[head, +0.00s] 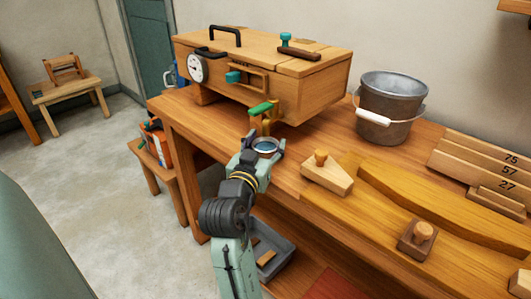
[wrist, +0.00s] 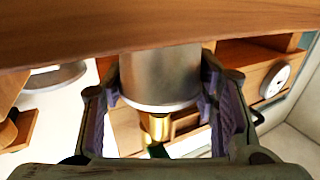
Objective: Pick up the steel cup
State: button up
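The steel cup (head: 265,147) stands upright at the front edge of the bench, its round rim and dark inside showing in the head view. In the wrist view the cup (wrist: 160,75) is between the two fingers of my gripper (wrist: 160,88), its wall smooth and grey. My gripper (head: 265,148) reaches in from the front, one finger on each side of the cup. The finger pads lie very close to the wall; I cannot tell whether they press on it. The cup's base is hidden behind the bench edge in the wrist view.
A wooden chest (head: 320,88) with a dial (head: 198,68) and a green-handled brass part (head: 264,111) is just behind the cup. A metal bucket (head: 388,105) and a wooden plane (head: 327,174) are to the right. A grey tray (head: 273,250) sits below the bench top.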

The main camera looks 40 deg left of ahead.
jog(key=c, duration=0.8)
jog(key=shift+r, duration=0.1)
jog(key=shift+r, duration=0.45)
jog(key=b+v, duration=0.3)
jog(key=v, duration=0.7)
jog(key=shift+s+r, duration=0.1)
jog(key=shift+s, duration=0.15)
jog(key=shift+s+d+f+b, duration=0.1)
jog(key=shift+s+f+b, duration=0.1)
jog(key=shift+b, duration=0.95)
jog(key=shift+c, duration=0.2)
jog(key=b, duration=0.3)
jog(key=shift+s+d+f, duration=0.1)
jog(key=shift+s+f, duration=0.05)
jog(key=shift+s, duration=0.2)
jog(key=s+b, duration=0.1)
jog(key=b, duration=0.3)
jog(key=shift+s+d, duration=0.1)
jog(key=shift+d, duration=0.25)
jog(key=b+v, duration=0.2)
jog(key=v, duration=0.1)
jog(key=r+b+v, duration=0.1)
jog(key=b+v, duration=0.1)
